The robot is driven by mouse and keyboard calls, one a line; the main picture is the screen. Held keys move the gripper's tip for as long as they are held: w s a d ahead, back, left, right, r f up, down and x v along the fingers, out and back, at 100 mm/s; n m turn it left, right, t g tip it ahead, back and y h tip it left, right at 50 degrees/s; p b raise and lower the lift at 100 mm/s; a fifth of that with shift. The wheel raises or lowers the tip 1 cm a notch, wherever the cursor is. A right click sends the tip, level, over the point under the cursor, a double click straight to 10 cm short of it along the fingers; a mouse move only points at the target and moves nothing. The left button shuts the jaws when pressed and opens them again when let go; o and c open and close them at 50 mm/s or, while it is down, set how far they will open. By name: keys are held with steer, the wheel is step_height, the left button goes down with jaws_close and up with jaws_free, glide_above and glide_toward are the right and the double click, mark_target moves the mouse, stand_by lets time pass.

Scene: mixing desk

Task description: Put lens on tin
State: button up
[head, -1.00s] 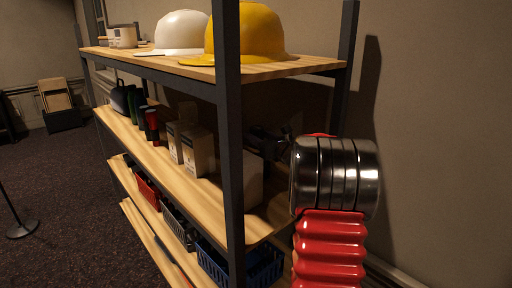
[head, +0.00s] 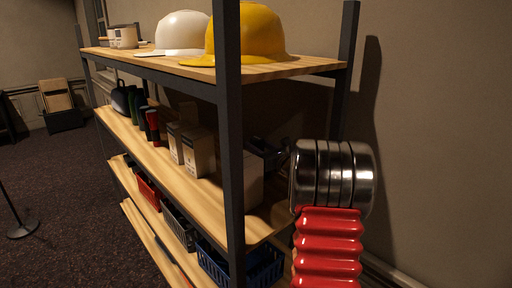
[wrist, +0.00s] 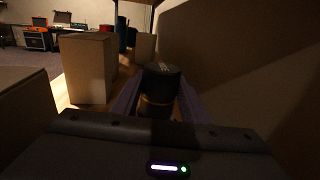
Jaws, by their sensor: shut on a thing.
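In the wrist view, my gripper (wrist: 160,95) is shut on a dark cylindrical lens (wrist: 161,82) with a thin gold-coloured band near its lower part. The lens stands upright between the two fingers. In the head view, my gripper (head: 266,152) reaches in over the right end of the middle shelf, partly hidden by my arm; the lens cannot be made out there. I cannot pick out the tin for sure; a dark bluish cylinder (wrist: 123,33) stands farther along the shelf in the wrist view.
The middle shelf (head: 142,143) holds pale boxes (head: 200,152) and a red-and-black item (head: 152,126). A larger box (wrist: 89,68) stands left of the lens. The front post (head: 231,150) and top shelf (head: 180,67) bound the space. Hard hats (head: 247,32) sit above.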

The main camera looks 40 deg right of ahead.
steer(key=o, duration=1.3)
steer(key=s, duration=0.4)
steer(key=s+a, duration=0.1)
steer(key=s, duration=0.7)
steer(key=shift+a, duration=0.3)
